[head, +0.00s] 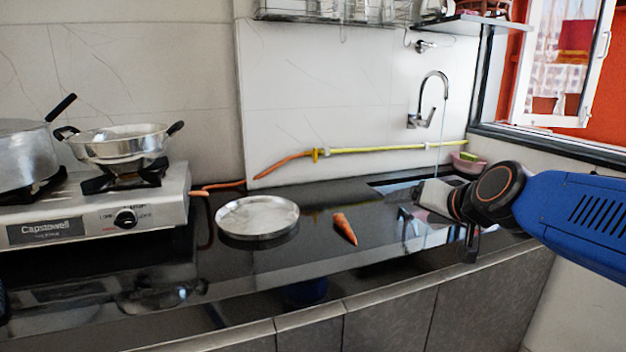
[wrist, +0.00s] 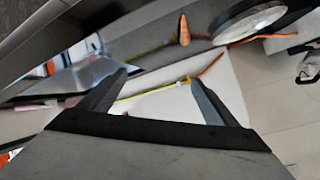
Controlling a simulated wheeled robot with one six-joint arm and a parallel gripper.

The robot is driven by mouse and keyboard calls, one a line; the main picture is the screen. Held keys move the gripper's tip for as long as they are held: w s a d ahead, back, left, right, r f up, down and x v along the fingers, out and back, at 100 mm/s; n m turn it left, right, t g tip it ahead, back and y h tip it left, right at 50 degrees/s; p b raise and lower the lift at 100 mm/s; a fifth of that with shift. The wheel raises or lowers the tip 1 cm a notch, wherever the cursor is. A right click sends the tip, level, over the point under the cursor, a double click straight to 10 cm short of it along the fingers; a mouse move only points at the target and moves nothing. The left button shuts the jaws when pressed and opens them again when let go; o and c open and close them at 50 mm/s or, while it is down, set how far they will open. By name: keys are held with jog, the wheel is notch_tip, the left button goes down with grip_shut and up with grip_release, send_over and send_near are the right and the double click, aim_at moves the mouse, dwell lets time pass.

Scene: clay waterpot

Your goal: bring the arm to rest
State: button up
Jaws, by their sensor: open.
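My arm (head: 575,225), blue with a dark wrist joint, reaches in from the right in the head view. Its end is over the right part of the counter, by the sink. My gripper (wrist: 158,78) shows in the wrist view with its two dark fingers spread apart and nothing between them. An orange carrot (head: 345,228) lies on the black counter (head: 270,262), left of the gripper and apart from it. The carrot also shows in the wrist view (wrist: 184,32).
A round metal plate (head: 257,216) lies left of the carrot. A stove (head: 90,215) with a metal pan (head: 118,144) and a pot (head: 22,155) stands at the left. A tap (head: 434,95) is above the sink. A yellow-orange hose (head: 390,148) runs along the wall.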

jog(key=s+d+f+n+g+h, duration=0.1)
jog(key=s+d+f+g, duration=0.2)
jog(key=s+f, duration=0.6)
jog(key=s+d+f+n+g+h, duration=0.1)
jog(key=s+d+f+g+h, duration=0.1)
jog(key=s+f, duration=0.7)
jog(key=s+d+g, duration=0.1)
jog(key=s+g, duration=0.1)
jog(key=s, duration=0.3)
jog(key=shift+s+d+f+n, duration=0.25)
jog(key=shift+s+f+n, duration=0.1)
jog(key=shift+n, duration=0.05)
jog(key=shift+s+r, duration=0.15)
jog(key=shift+r, duration=0.05)
